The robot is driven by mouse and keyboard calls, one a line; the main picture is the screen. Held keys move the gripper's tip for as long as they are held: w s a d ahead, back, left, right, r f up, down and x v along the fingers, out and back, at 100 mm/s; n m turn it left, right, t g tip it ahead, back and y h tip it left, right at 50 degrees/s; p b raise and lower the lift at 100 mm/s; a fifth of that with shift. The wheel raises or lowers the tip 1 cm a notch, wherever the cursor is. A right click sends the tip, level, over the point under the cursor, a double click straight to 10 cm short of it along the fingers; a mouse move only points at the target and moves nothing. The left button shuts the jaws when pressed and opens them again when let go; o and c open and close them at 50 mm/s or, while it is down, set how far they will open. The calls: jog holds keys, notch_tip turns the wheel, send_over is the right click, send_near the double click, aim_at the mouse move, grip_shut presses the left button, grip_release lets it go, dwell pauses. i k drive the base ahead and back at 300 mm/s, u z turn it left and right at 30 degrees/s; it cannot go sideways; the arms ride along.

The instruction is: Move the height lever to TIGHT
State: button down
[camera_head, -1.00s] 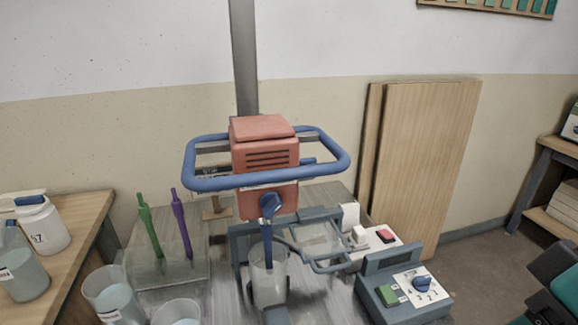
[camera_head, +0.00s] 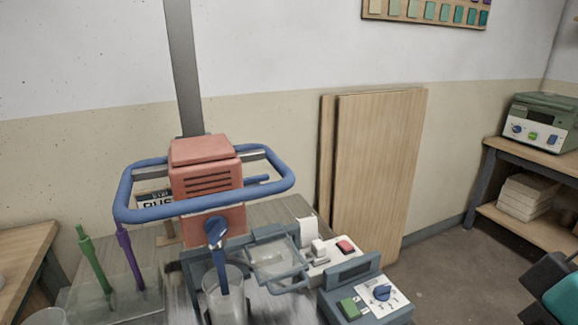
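A red mixer head (camera_head: 205,180) stands on a grey post, with a blue ring handle (camera_head: 137,207) around it. A small blue bar (camera_head: 257,179) sticks out at its right side. A blue knob (camera_head: 216,228) is on its front, and a blue shaft below reaches into a clear cup (camera_head: 236,300). I cannot tell which blue part is the height lever, and no TIGHT mark is readable. My gripper is not in view. Part of my arm (camera_head: 548,283) shows dark at the lower right, apart from the mixer.
A control box (camera_head: 352,272) with a green button and blue dial stands at the right front. A white unit with a red switch (camera_head: 345,247) is behind it. Wooden boards (camera_head: 375,170) lean on the wall. A shelf (camera_head: 535,157) bears a green-topped device (camera_head: 540,122). Open floor lies between.

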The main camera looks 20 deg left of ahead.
aim_at(263, 178)
jog(key=z, duration=0.95)
jog(key=i, duration=3.35)
jog(key=u, duration=4)
jog(key=i, duration=0.55)
jog(key=u, duration=0.05)
